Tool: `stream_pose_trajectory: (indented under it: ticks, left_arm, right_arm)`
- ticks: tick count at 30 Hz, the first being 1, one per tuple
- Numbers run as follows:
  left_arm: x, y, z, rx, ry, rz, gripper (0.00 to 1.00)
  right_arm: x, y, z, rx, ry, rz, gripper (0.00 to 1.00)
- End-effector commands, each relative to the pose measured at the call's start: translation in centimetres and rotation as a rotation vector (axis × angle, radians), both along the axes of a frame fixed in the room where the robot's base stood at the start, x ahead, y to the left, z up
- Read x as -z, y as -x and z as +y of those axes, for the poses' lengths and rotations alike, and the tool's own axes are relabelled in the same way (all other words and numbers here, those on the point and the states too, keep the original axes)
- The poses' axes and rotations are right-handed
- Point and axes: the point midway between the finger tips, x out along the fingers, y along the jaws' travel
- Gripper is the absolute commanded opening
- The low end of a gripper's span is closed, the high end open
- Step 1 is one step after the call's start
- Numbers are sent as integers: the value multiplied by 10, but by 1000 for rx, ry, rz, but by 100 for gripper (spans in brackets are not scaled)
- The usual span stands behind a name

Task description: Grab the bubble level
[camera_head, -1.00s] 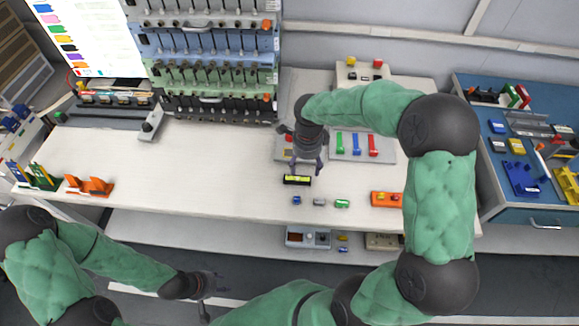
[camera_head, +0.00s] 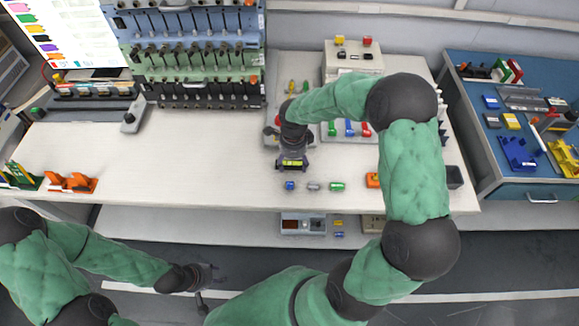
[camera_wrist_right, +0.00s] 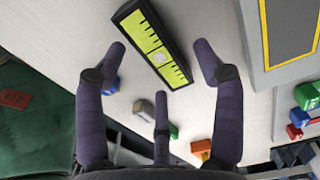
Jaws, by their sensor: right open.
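The bubble level (camera_head: 292,164) is a small black bar with a yellow-green face. It lies on the white table near its front middle. In the right wrist view the bubble level (camera_wrist_right: 152,44) shows black tick lines and a pale round spot, and lies tilted across the picture. My right gripper (camera_head: 292,160) is right over it in the head view. In the right wrist view my right gripper (camera_wrist_right: 165,68) is open, its fingers spread around the near part of the level, holding nothing. My left gripper (camera_head: 205,285) is low at the left, away from the table; its fingers are too small to read.
Small blue (camera_head: 290,186), grey (camera_head: 313,187) and green (camera_head: 337,187) pieces lie in front of the level. Orange holders (camera_head: 70,182) stand at the left. The table's left middle is clear.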

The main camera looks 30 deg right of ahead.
Motion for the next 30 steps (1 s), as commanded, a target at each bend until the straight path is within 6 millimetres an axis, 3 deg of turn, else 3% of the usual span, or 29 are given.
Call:
stream_pose_trajectory:
  ticks: [3, 9, 11, 16, 17, 30]
  left_arm:
    - [5, 0, 0, 0, 0, 0, 40]
    - [4, 0, 0, 0, 0, 0, 40]
    - [4, 0, 0, 0, 0, 0, 40]
    - [4, 0, 0, 0, 0, 0, 40]
    - [4, 0, 0, 0, 0, 0, 40]
    - [2, 0, 0, 0, 0, 0, 40]
  right_arm:
    - [12, 0, 0, 0, -1, -1, 69]
    - [11, 0, 0, 0, 0, -1, 69]
    - [11, 0, 0, 0, 0, -1, 55]
    - [11, 0, 0, 0, 0, -1, 6]
    - [11, 0, 0, 0, 0, -1, 4]
    - [5, 0, 0, 0, 0, -2, 4]
